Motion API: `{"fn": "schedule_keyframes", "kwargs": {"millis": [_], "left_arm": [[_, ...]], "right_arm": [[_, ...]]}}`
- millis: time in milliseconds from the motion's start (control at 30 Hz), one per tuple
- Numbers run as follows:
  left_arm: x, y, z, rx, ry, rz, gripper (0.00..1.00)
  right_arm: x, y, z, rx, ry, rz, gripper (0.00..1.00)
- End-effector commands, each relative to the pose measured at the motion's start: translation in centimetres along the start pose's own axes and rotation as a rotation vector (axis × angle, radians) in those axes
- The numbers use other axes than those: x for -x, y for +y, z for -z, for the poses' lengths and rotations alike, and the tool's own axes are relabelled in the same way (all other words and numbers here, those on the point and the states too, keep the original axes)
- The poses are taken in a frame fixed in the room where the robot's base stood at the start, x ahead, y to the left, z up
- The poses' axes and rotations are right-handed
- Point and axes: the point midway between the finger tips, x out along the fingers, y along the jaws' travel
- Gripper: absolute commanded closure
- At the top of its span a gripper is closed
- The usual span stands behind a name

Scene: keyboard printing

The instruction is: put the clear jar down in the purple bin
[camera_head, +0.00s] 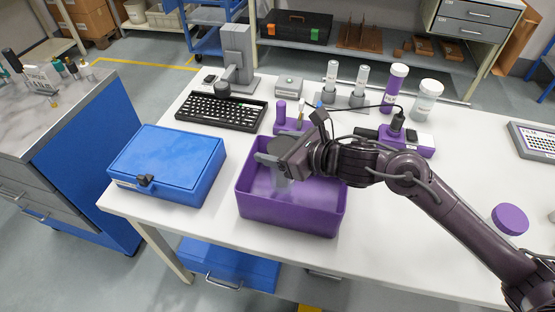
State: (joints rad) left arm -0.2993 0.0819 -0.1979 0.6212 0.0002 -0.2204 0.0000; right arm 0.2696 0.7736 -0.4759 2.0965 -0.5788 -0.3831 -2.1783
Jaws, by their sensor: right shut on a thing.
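The purple bin (290,222) stands open on the white table, near its front edge. My right gripper (274,170) reaches over the bin from the right, with its fingers pointing down over the bin's left half. It is shut on a faint see-through thing, which I take to be the clear jar (283,192). The jar's outline is hard to make out against the purple walls, and the gripper covers part of it. I cannot tell whether it touches the bin floor. My left gripper is not in view.
A blue box (168,162) stands just left of the bin. Behind the bin are a small purple holder (291,122), a black keyboard (221,111) and a rack with two tubes (344,99). A white-lidded jar (425,100) and a purple device (408,140) stand behind my arm.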

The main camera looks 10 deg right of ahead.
Motion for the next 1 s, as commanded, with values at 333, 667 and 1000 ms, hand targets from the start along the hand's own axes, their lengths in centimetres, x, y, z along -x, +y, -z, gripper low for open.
{"fn": "schedule_keyframes", "kwargs": {"millis": [333, 667, 1000], "left_arm": [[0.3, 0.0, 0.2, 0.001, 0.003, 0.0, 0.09], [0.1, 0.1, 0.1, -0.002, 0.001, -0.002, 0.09], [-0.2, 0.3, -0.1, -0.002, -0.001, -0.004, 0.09]], "right_arm": [[-1.6, 0.1, 3.9, -0.003, -0.001, -0.001, 0.75], [-1.8, 0.0, 4.2, 0.001, -0.001, 0.0, 0.75], [-1.8, 0.0, 4.4, 0.0, 0.0, 0.0, 0.13]]}}
